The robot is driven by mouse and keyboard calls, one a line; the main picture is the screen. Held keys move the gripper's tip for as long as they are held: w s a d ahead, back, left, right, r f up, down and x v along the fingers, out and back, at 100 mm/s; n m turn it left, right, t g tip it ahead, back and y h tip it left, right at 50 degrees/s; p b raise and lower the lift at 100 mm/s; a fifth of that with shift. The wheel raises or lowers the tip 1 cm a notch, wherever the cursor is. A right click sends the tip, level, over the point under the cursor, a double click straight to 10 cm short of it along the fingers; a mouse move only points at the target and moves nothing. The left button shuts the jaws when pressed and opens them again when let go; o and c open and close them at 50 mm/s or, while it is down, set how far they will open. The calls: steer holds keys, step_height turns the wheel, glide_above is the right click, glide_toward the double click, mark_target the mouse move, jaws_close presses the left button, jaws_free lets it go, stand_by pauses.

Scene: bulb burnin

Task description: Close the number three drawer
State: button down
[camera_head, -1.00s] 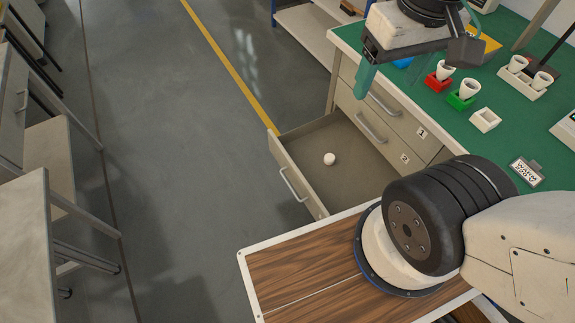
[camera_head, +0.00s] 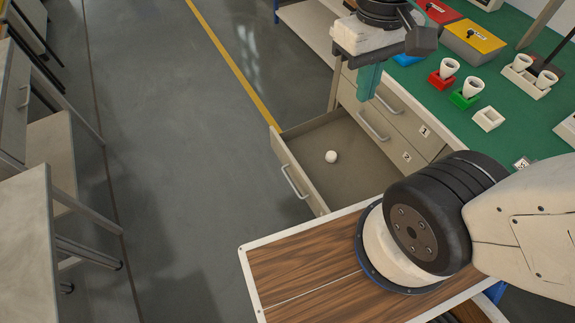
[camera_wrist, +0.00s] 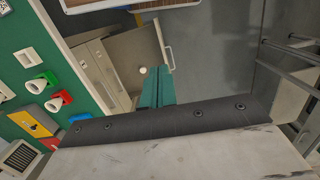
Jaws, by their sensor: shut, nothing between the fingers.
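The open drawer (camera_head: 359,178) is the lowest in the cabinet under the green bench, below the drawers labelled 1 (camera_head: 393,108) and 2 (camera_head: 376,126). Its own number label does not show. Its front with a bar handle (camera_head: 294,181) stands well out from the cabinet. A small white ball-like object (camera_head: 331,156) lies inside. My gripper (camera_head: 368,84) has teal fingers, shut and empty, above and behind the open drawer near the bench edge. In the wrist view, the fingers (camera_wrist: 157,89) overlap the picture of the open drawer (camera_wrist: 135,50); I see no contact.
The green bench top (camera_head: 440,105) holds red and green sockets with white bulbs (camera_head: 448,68), a white empty socket (camera_head: 488,119), and yellow and red boxes. My wooden-topped base (camera_head: 300,265) is close to the drawer's near side. Floor left of the drawer is clear.

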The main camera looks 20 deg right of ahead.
steer(key=w+a+f+n+g+h, duration=0.2)
steer(key=w+a+f+n+h, duration=0.1)
steer(key=w+f, duration=0.5)
steer(key=w+a+f+n+g+h, duration=0.1)
steer(key=w+a+f+n+h, duration=0.25)
steer(key=w+f, duration=0.45)
steer(key=w+a+f+n+t+h, duration=0.1)
steer(key=a+f+n, duration=0.15)
steer(key=f, duration=0.85)
steer(key=w+a+f+n+t+h, duration=0.15)
steer(key=f+n, duration=0.25)
steer(key=f, duration=0.7)
steer(key=w+a+f+n+t+h, duration=0.15)
steer(key=f+n, duration=0.25)
steer(key=f, duration=0.8)
steer(key=n+t+y, duration=0.1)
steer(key=n+y, duration=0.1)
glide_toward(293, 164)
steer(key=d+f, duration=0.2)
steer(key=f, duration=0.1)
steer(key=d+f, duration=0.1)
steer(key=f, duration=0.1)
steer(key=shift+w, duration=0.2)
steer(key=shift+w+d, duration=0.1)
steer(key=shift+d, duration=0.35)
steer(key=shift+d, duration=0.15)
